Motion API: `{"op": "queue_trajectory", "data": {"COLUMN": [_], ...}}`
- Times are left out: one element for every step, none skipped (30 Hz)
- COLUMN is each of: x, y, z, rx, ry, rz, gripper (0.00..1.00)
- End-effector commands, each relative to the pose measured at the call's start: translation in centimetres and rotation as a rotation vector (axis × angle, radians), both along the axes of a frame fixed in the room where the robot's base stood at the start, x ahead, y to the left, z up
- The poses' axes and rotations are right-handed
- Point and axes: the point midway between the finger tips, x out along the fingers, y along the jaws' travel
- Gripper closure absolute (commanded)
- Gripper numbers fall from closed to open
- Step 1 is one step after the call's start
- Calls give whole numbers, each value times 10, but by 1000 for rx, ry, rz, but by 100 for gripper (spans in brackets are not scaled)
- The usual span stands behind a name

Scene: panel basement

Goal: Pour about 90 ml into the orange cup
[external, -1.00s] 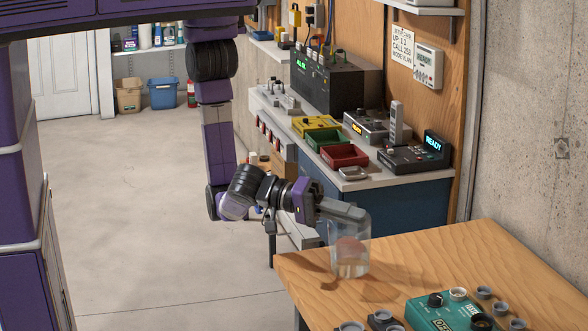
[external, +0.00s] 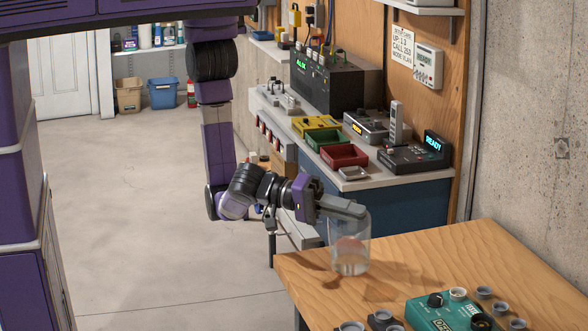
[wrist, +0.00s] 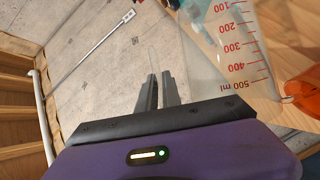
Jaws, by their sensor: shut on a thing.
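A clear beaker (external: 361,228) with red marks up to 500 ml is at the end of my gripper (external: 362,212), over the near left end of the wooden table. It shows upper right in the wrist view (wrist: 237,42). My gripper is shut on it; in the wrist view the fingers (wrist: 158,88) are close together, and their hold on the glass is hard to see. In the external view an orange-brown patch shows through the glass. The liquid level is unclear.
The wooden table (external: 430,265) carries a teal box with knobs (external: 440,312) and several small grey knobs at the front right. A workbench with red (external: 345,156), green and yellow trays stands behind. The table between beaker and wall is clear.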

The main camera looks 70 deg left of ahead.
Motion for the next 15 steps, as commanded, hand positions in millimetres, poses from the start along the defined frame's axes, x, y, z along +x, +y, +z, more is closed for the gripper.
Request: {"op": "queue_trajectory", "data": {"x": [0,0,0,0,0,0,0,0,1,1,1,1,1,1,1], "y": [0,1,1,1,1,1,2,2,2,2,2,2,3,3,2], "z": [1,2,2,2,2,2,3,3,3,3,3,3,4,4,3], "rx": [-5,-6,-9,-11,-12,-14,-17,-17,-20,-21,-22,-25,-26,-27,-22], "ry": [0,0,2,2,3,4,4,5,5,5,7,7,7,8,6], "rz": [0,0,0,-1,0,-1,0,0,0,0,0,-1,-1,-1,0], "gripper": [100,100,100,100,100,100,100,100,100,100,100,100,100,100,100]}}
